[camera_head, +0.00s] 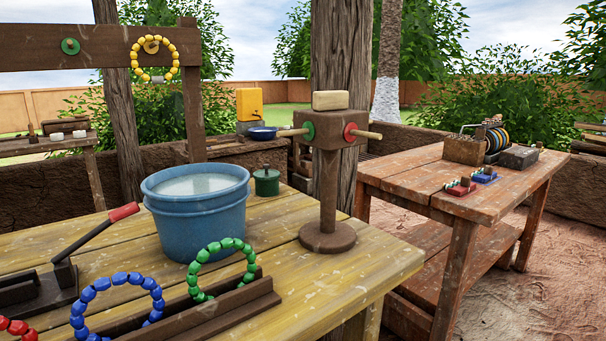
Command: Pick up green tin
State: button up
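The green tin (266,182) is a small dark green pot with a lid and a small knob on top. It stands upright on the yellowish wooden table (370,271), just right of and behind the blue bucket (197,215). The bucket's right side is close to it, with a narrow gap. A brown wooden stand (327,190) rises to the right of the tin. Nothing appears to cover the tin in this view. My gripper is not in view.
Green (222,268) and blue bead rings (118,303) stand in a wooden rack in front of the bucket. A red-handled lever (92,234) is at the left. Pegs stick out sideways from the stand's head. A second table (400,169) stands at right.

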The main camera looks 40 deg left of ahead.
aim_at(269, 188)
jog(key=i, duration=1.25)
jog(key=u, duration=1.5)
